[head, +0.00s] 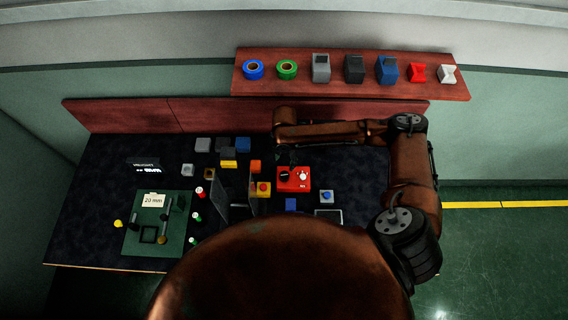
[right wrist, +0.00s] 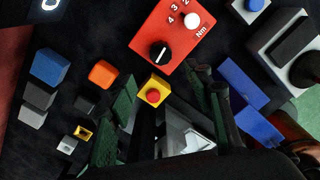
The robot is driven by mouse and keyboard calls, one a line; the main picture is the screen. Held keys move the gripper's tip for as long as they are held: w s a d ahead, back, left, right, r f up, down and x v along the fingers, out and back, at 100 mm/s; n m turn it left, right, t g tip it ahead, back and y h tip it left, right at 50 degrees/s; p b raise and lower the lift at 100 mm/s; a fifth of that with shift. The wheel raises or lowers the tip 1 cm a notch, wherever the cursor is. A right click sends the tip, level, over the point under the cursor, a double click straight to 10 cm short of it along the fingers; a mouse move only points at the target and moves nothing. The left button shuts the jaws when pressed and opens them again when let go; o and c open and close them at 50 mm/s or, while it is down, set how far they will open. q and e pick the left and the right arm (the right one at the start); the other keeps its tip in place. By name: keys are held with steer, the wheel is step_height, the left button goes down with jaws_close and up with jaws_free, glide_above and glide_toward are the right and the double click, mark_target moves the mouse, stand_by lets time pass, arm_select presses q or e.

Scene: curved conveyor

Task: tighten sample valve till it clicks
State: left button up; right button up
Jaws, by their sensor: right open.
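No part is labelled as the sample valve, so I cannot tell for sure which it is. A red box (head: 293,179) near the middle of the table bears a black round knob and a white dial. In the right wrist view, the red box (right wrist: 172,38) shows the black knob (right wrist: 160,53) with a pale pointer mark, and the white dial (right wrist: 192,21) with numbers and "Nm". My right gripper (head: 288,155) hangs over the table behind the red box. In its wrist view the dark fingers (right wrist: 185,95) are apart and empty, pointing toward the table. My left gripper is not in view.
A yellow box with a red button (right wrist: 153,91) stands beside the red box. Orange, blue and grey blocks lie behind and left. Two upright panels (head: 218,188) stand left of it. A green mat (head: 140,242) holds a fixture. A raised shelf (head: 300,89) carries several items.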

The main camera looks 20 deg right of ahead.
stand_by(0.5)
steer(key=n+b, duration=0.6)
steer(key=b, duration=0.4)
glide_above(284, 175)
step_height(284, 175, down, 5)
steer(key=shift+s+f, duration=0.1)
steer(key=shift+f, duration=3.75)
steer(key=shift+c, duration=0.6)
steer(key=c, duration=1)
steer(key=m+p, duration=0.1)
steer(key=p, duration=0.1)
steer(key=m+p, duration=0.1)
steer(key=p, duration=0.2)
steer(key=shift+a+r+m, duration=0.1)
steer(key=shift+r+m, duration=0.2)
steer(key=shift+m, duration=0.1)
steer(key=shift+c, duration=0.2)
steer(key=shift+f+m+p, duration=0.2)
steer(key=shift+m+p, duration=0.3)
steer(key=shift+m, duration=0.1)
